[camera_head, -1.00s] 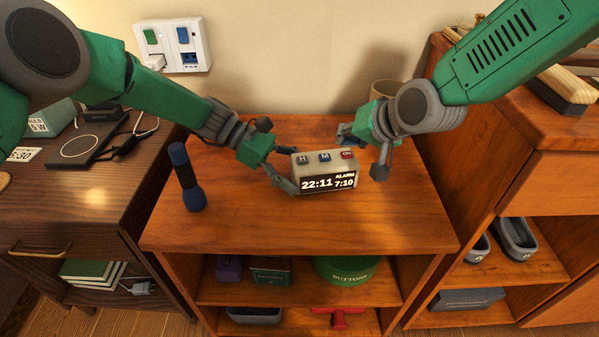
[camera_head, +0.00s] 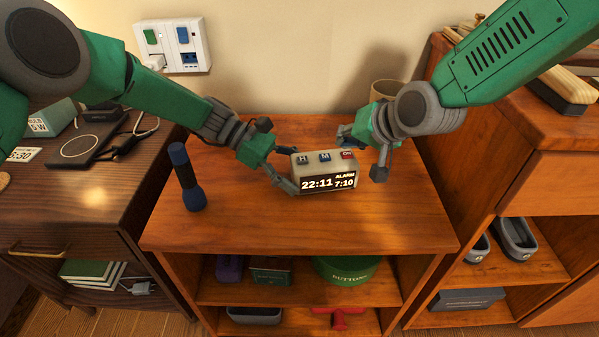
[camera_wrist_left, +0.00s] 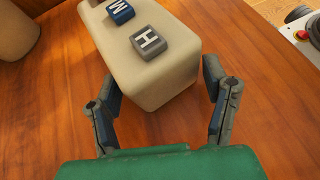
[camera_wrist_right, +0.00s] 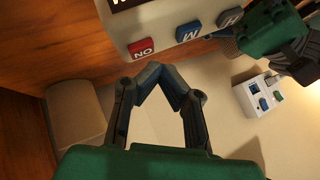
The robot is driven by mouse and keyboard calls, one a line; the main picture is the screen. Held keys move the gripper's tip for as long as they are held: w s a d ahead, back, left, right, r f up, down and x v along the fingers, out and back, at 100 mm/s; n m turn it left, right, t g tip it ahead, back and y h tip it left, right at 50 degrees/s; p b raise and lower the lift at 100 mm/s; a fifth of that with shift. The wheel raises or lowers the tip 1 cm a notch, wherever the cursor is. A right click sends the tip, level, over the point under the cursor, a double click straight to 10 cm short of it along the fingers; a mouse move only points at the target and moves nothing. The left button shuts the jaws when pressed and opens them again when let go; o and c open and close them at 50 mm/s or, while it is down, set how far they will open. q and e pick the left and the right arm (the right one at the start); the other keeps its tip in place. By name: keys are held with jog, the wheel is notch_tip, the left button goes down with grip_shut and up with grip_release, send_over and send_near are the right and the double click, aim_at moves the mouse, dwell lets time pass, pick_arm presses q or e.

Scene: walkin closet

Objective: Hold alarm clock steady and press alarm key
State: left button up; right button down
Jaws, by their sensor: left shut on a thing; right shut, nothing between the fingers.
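The alarm clock (camera_head: 324,171) stands upright on the wooden shelf top, its display reading 22:11 and ALARM 7:10. On its top are a grey H key (camera_head: 303,159), a blue M key (camera_head: 324,156) and a red ON key (camera_head: 347,154). My left gripper (camera_head: 284,170) is shut on the clock's left end, one finger at its front and one behind; the left wrist view shows the fingers (camera_wrist_left: 162,100) around that end. My right gripper (camera_wrist_right: 158,72) is shut and empty, its fingertips close to the ON key's end of the clock, apparently not touching it.
A blue flashlight (camera_head: 188,178) stands on the shelf top at left. A beige cup (camera_head: 387,90) stands at the back right behind my right gripper. The front of the shelf top (camera_head: 300,230) is clear. A wall socket panel (camera_head: 173,46) is behind.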

aim_at(344, 152)
jog(key=shift+f, duration=0.45)
dwell(0.5)
jog(key=shift+r, duration=0.75)
jog(key=shift+r, duration=3)
pick_arm(q)
jog(key=o, duration=0.9)
jog(key=shift+o, duration=0.2)
